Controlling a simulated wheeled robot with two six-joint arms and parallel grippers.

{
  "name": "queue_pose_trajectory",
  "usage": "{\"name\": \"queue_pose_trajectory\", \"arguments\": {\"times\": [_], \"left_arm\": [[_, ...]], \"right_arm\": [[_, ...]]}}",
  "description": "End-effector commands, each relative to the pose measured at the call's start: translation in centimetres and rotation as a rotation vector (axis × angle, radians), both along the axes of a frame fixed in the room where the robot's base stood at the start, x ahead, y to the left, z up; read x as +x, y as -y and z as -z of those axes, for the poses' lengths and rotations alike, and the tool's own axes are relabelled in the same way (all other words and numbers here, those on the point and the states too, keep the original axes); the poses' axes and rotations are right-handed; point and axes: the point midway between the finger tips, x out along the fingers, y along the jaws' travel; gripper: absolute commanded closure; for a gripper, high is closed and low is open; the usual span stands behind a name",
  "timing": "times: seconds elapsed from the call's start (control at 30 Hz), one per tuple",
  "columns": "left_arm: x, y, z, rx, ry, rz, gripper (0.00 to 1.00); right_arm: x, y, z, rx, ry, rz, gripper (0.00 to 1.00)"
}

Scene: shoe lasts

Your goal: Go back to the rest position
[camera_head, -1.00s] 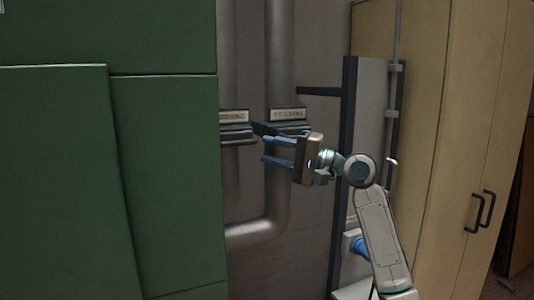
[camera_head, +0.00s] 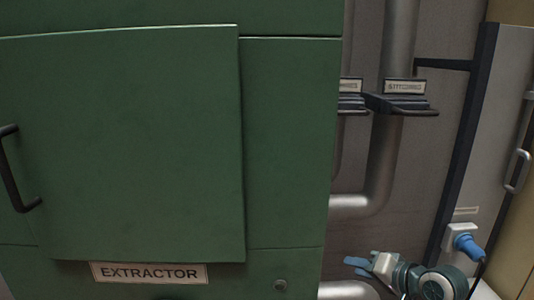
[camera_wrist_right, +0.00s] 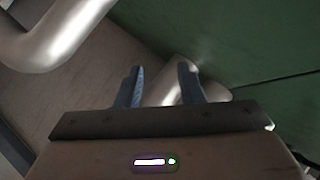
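My right gripper (camera_head: 357,265) is low in the head view, right of the green extractor cabinet and below the pipe bend. Its two blue fingers also show in the right wrist view (camera_wrist_right: 160,88). They are apart with nothing held between them, so it is open and empty. Part of my right arm shows beside it at the bottom edge. My left gripper is not in view.
The green extractor cabinet (camera_head: 140,150) with a black handle (camera_head: 18,170) fills the left. Two labelled dark levers or ledges (camera_head: 405,106) sit by grey pipes (camera_head: 383,165). A blue plug (camera_head: 465,245) is on a wall box at right.

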Motion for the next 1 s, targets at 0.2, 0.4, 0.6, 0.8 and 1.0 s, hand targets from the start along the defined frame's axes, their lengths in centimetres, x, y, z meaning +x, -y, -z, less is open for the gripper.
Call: {"name": "queue_pose_trajectory", "arguments": {"times": [0.2, 0.4, 0.6, 0.8, 1.0], "left_arm": [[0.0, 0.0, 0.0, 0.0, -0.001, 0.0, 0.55], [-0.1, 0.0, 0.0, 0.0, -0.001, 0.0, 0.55], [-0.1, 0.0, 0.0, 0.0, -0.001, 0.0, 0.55], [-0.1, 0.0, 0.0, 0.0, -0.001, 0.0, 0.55], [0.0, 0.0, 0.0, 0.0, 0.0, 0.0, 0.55]], "right_arm": [[-8.8, 0.2, 11.2, -0.308, -0.113, -0.023, 0.66], [-18.2, 1.5, 17.9, -0.573, -0.235, -0.077, 0.66], [-25.1, 2.8, 20.7, -0.746, -0.335, -0.132, 0.66], [-30.2, 3.8, 21.8, -0.86, -0.416, -0.18, 0.66], [-34.3, 4.8, 22.5, -0.949, -0.489, -0.225, 0.66]]}}
